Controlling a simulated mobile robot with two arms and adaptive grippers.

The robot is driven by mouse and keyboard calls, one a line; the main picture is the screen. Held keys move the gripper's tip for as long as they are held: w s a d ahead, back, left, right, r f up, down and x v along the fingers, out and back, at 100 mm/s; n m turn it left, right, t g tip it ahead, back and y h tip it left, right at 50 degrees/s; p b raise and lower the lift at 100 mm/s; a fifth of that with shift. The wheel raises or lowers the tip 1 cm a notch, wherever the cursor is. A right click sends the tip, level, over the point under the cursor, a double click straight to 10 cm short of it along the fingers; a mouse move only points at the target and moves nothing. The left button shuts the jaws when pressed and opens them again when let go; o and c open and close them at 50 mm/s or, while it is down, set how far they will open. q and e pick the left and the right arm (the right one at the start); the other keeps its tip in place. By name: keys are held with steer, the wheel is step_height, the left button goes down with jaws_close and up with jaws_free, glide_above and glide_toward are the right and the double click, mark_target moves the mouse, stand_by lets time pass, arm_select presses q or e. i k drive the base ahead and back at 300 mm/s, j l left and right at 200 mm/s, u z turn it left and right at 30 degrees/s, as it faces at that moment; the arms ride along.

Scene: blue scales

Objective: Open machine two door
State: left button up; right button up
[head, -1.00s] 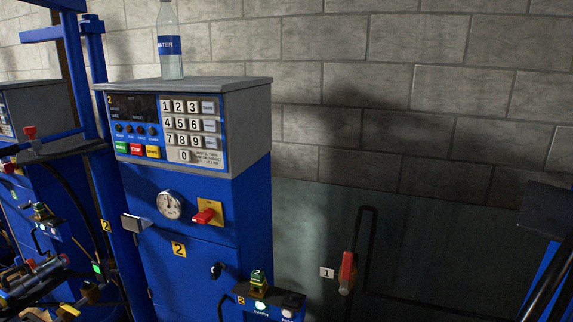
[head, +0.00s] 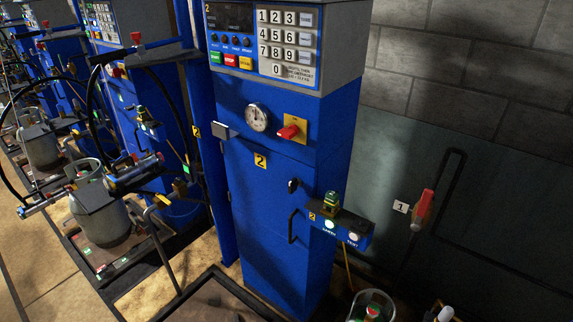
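Machine two (head: 279,226) is a tall blue cabinet with a yellow "2" label (head: 260,160), in the middle of the head view. Its front has a keypad (head: 286,41), a round gauge (head: 257,117) and a red switch on a yellow plate (head: 289,131). Lower down, the door panel (head: 262,200) looks closed. A dark knob (head: 293,185) sits near its upper right, and a dark vertical handle (head: 291,226) below that. Neither of my grippers is in view.
A small blue shelf (head: 345,231) with lit buttons juts out right of the door. A dark metal platform (head: 213,296) stands at the foot of the machine. More machines with grey gas cylinders (head: 101,222) line the left. A red-handled valve (head: 424,203) is on the wall.

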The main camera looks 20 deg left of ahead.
mark_target(259, 177)
steer(key=i+j+u, duration=0.1)
steer(key=j+u, duration=0.2)
steer(key=i+j+u, duration=0.15)
steer(key=j+u, duration=0.2)
steer(key=i+j+u, duration=0.15)
steer(key=j+u, duration=0.15)
steer(key=j, duration=0.1)
